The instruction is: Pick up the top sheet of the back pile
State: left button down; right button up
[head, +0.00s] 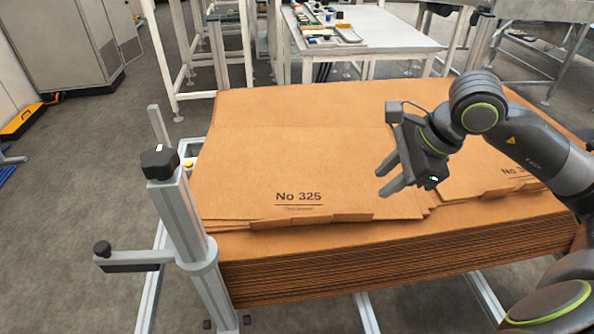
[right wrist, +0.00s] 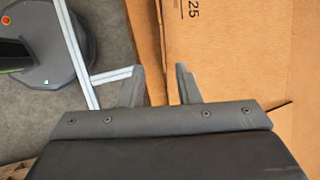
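Brown cardboard sheets lie flat in a broad stack (head: 400,268) in the head view. On top lies a left sheet (head: 270,165) printed "No 325"; a right sheet (head: 485,165) carries similar print, partly hidden by my right arm. A plain cardboard strip (head: 300,107) shows along the far side. I cannot tell where one pile ends and another begins. My right gripper (head: 382,182) is open and empty above the stack, near the seam between the two printed sheets. Its two fingers also show apart in the right wrist view (right wrist: 159,85), with cardboard to their right. My left gripper is not in view.
A metal post with a black cap (head: 160,163) stands at the stack's left corner, with a side arm (head: 135,258). A white table (head: 375,30) with small items stands behind. A grey cabinet (head: 60,45) stands far left.

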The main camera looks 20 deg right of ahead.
jog(key=shift+w+x, duration=0.15)
jog(key=shift+x, duration=3.9)
jog(key=shift+w+x, duration=0.1)
jog(key=shift+x, duration=4)
jog(key=shift+r, duration=0.1)
grip_shut()
